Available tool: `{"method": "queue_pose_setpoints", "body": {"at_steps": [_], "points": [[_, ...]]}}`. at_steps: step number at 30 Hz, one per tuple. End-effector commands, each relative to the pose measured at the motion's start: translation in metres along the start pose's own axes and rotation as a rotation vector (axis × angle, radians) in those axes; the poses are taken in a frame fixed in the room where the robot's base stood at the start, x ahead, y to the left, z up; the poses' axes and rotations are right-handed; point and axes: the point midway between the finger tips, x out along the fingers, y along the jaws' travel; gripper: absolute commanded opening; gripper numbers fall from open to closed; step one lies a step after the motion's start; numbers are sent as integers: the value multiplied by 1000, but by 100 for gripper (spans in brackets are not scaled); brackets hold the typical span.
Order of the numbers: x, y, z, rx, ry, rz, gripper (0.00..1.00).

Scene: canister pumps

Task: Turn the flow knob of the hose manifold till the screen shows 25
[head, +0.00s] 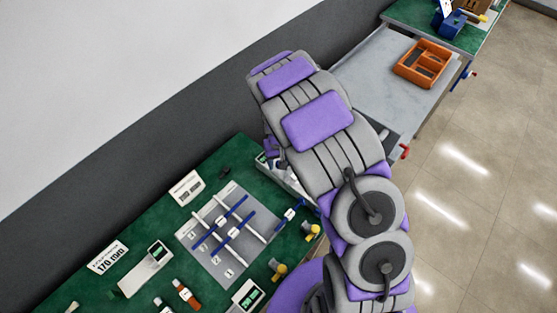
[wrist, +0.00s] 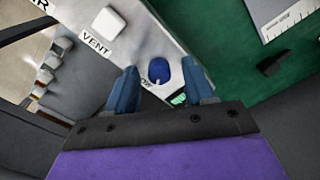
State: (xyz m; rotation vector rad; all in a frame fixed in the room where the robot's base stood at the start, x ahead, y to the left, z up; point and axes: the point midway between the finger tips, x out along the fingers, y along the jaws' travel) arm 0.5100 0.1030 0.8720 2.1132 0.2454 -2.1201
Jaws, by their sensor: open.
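In the wrist view, a round blue knob (wrist: 159,70) with a small pale pointer sits on a light grey panel (wrist: 146,37), which I take to be the hose manifold. My gripper (wrist: 158,78) is open, with one blue finger on each side of the knob; I cannot tell whether either finger touches it. Part of a green-lit screen (wrist: 178,99) shows beside the right finger, and its number cannot be read. In the head view, a grey box (head: 284,177) at the bench edge is mostly hidden by my arm. The gripper's jaws are hidden there too.
A white button (wrist: 109,21) sits above a VENT label on the panel. Several grey knobs (wrist: 54,60) line the left side. The green bench (head: 120,220) carries a grey board (head: 228,270) with blue and white tubes. An orange tray (head: 424,63) stands on the further table.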

Motion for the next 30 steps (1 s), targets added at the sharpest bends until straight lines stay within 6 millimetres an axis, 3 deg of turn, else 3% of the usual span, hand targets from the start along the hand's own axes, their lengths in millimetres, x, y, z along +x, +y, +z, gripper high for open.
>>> {"method": "queue_pose_setpoints", "body": {"at_steps": [5,21,30], "points": [[-22,0,-1,-1,3,1,53],[-138,-1,-2,0,1,2,53],[-169,-2,-2,-1,2,3,53]]}}
